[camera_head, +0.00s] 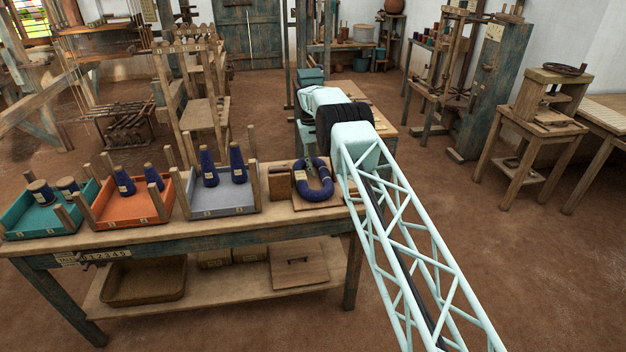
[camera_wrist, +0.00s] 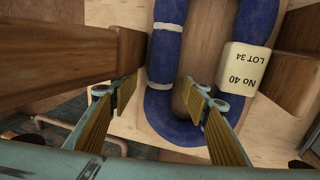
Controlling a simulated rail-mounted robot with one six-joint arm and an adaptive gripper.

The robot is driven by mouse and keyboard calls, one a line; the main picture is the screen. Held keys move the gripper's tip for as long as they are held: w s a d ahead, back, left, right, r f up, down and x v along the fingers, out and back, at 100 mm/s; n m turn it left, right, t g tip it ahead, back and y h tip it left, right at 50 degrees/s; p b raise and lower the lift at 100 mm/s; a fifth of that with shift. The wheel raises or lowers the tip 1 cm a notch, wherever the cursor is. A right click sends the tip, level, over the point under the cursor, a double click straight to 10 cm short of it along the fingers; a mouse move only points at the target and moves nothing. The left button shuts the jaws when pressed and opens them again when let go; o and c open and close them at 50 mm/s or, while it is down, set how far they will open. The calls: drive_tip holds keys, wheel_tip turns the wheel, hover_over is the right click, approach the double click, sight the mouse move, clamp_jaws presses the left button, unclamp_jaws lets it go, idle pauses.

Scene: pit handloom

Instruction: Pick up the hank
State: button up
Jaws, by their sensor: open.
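The hank (camera_head: 315,190) is a thick dark blue loop lying on a wooden board at the right end of the bench. In the wrist view the hank (camera_wrist: 164,55) shows pale ties and a cream tag (camera_wrist: 246,68) reading "No 40 LOT 34". My gripper (camera_wrist: 161,93) is open. Its two fingers stand on either side of the hank's left limb, the right finger over the gap inside the loop. I cannot tell whether either finger touches the yarn. In the head view my arm partly blocks the right side of the board.
A wooden block (camera_wrist: 55,55) stands close to the left finger, and another wooden piece (camera_wrist: 300,45) is at the right. On the bench (camera_head: 200,234) are a grey tray (camera_head: 222,201), an orange tray (camera_head: 128,208) and a teal tray (camera_head: 45,214), holding blue cones or spools between upright posts.

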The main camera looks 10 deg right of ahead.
idle(0.5)
drive_tip(key=c, duration=1.1)
drive_tip(key=shift+r, duration=0.1)
wheel_tip(320, 180, up, 18)
drive_tip(key=p, duration=0.2)
idle(0.6)
